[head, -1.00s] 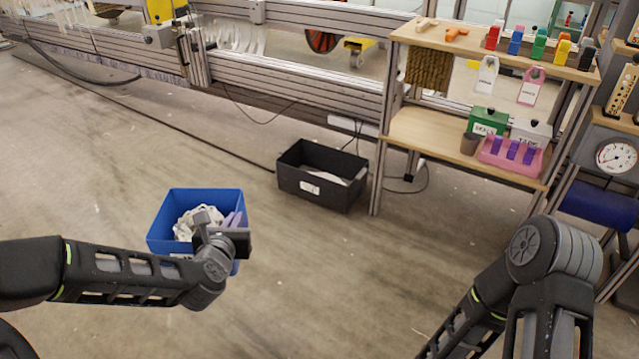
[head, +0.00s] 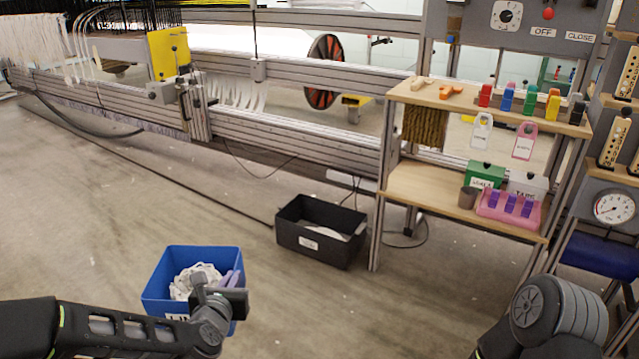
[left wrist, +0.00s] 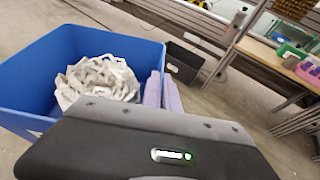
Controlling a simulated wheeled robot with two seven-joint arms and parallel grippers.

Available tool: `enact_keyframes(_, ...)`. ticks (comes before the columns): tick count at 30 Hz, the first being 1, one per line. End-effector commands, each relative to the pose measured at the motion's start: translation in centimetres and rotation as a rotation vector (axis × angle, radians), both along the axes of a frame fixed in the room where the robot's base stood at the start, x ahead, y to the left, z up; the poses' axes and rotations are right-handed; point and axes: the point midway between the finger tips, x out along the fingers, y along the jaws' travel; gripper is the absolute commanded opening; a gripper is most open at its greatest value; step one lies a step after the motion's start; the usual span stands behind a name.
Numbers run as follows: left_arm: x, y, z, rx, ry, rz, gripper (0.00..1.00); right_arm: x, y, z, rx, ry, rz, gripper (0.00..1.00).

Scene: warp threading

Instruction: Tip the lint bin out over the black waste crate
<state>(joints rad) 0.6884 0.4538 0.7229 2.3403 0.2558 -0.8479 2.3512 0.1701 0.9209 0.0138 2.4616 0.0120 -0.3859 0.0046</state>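The lint bin (head: 160,297) is an open blue box at the lower left of the head view, roughly upright. White lint (head: 190,283) and some lilac pieces lie in it. My left gripper (head: 222,296) is at the bin's near right side and appears shut on it; the fingertips are hidden. In the left wrist view the bin (left wrist: 30,85) fills the left, close behind the gripper body. The black waste crate (head: 318,250) stands on the floor beyond and right of the bin, with pale scraps inside. My right gripper is out of view.
A wooden shelf unit (head: 428,192) with boxes and a pink tray (head: 508,208) stands right of the crate. The loom's metal frame (head: 320,140) runs behind. Cables lie on the floor near the crate. The floor between bin and crate is clear.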

Motion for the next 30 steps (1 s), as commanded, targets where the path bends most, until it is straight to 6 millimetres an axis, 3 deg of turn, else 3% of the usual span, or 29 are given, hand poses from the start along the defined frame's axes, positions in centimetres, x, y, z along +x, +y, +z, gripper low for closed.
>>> enact_keyframes(8, -0.7, 0.0, 8.7, 0.003, -0.006, -0.002, 0.00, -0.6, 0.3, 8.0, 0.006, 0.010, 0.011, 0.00)
enact_keyframes(24, -3.6, 0.0, 30.8, 0.003, -0.005, -0.003, 0.00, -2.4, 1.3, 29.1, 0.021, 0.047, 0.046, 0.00)
enact_keyframes(30, -4.6, 0.0, 37.3, 0.002, -0.004, -0.002, 0.00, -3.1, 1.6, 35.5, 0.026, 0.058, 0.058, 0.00)
